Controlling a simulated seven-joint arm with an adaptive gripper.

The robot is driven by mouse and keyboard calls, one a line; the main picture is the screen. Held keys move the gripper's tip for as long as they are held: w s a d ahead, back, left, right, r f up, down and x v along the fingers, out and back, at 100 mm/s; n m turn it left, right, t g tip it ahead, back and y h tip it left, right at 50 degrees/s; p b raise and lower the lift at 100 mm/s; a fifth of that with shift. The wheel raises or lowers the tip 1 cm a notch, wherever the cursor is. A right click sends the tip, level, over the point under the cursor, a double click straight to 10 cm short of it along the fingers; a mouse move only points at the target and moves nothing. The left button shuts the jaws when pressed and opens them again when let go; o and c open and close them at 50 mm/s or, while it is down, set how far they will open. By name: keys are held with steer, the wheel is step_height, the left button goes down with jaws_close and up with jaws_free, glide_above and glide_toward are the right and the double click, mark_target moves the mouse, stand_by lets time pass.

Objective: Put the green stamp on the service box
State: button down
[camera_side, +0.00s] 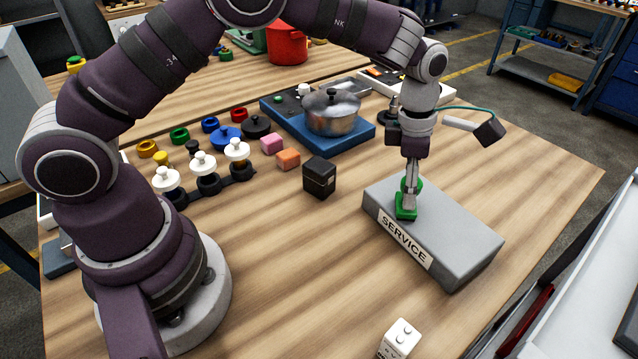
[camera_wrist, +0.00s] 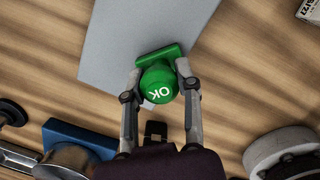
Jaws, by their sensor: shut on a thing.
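The green stamp (camera_side: 405,209) is upright at the left part of the grey service box (camera_side: 460,235), near its edge with the SERVICE label. Its base looks to be at the box top; I cannot tell whether it touches.
A black cube (camera_side: 320,177) stands left of the box. A blue cooker with a steel pot (camera_side: 332,112) is behind. A white block (camera_side: 399,338) is at the front. White-topped pieces (camera_side: 205,166) stand at the left. The table right of the box is clear.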

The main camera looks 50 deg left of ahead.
steer(key=c, duration=0.8)
jaws_free()
steer(key=shift+r, duration=0.3)
steer(key=s+a+r+m+t, duration=0.1)
steer(key=s+a+r+m, duration=0.15)
steer(key=r, duration=0.45)
steer(key=s+a+r+m, duration=0.1)
steer(key=a+r+m, duration=0.15)
steer(key=r, duration=0.55)
steer(key=s+a+f+m+t, duration=0.1)
steer(key=s+a+m+t, duration=0.1)
steer(key=s+m, duration=0.5)
steer(key=s+a+m+t+y, duration=0.1)
steer(key=s+a+m, duration=0.2)
steer(key=s+m, duration=0.4)
steer(key=m, duration=0.6)
steer(key=shift+a+f+m+t, duration=0.25)
steer(key=shift+f+m+t, duration=0.05)
steer(key=shift+f+t, duration=0.1)
